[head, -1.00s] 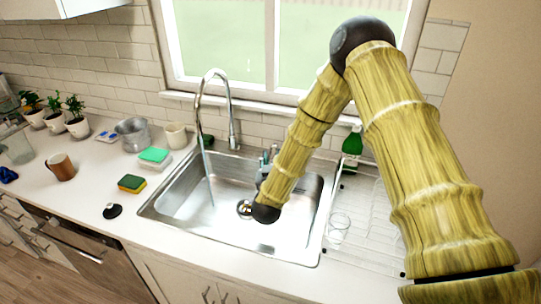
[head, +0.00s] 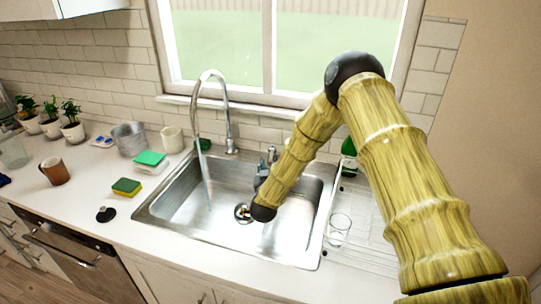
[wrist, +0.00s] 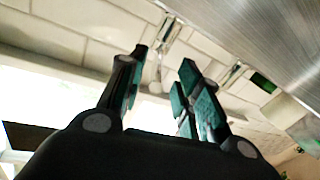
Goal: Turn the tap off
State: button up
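The tap (head: 230,125) is a tall chrome gooseneck behind the sink, and a stream of water runs from its spout into the basin. My gripper (head: 268,158) shows only in part in the head view, behind my forearm, over the back of the sink to the right of the tap's base. In the wrist view my gripper (wrist: 160,82) has its two dark, teal-padded fingers apart, with a gap between them. A small pale, shiny part shows beyond that gap; I cannot tell if it is the tap's handle. No contact is visible.
The steel sink (head: 175,205) lies below my arm. A glass (head: 340,224) stands on the drainer at right, and a green bottle (head: 349,160) is partly behind my arm. A sponge (head: 127,187), mug (head: 55,170) and metal pot (head: 129,138) stand on the left counter. The window is behind.

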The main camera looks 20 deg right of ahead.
aim_at(272, 150)
jog(key=x, duration=0.1)
jog(key=p+x, duration=0.1)
jog(key=x, duration=0.2)
jog(key=shift+w+d+r+p, duration=0.15)
jog(key=shift+w+r+p, duration=0.1)
jog(key=shift+r+p, duration=0.1)
jog(key=shift+w+d, duration=0.3)
jog(key=shift+w, duration=0.25)
jog(key=shift+f, duration=0.1)
grip_shut()
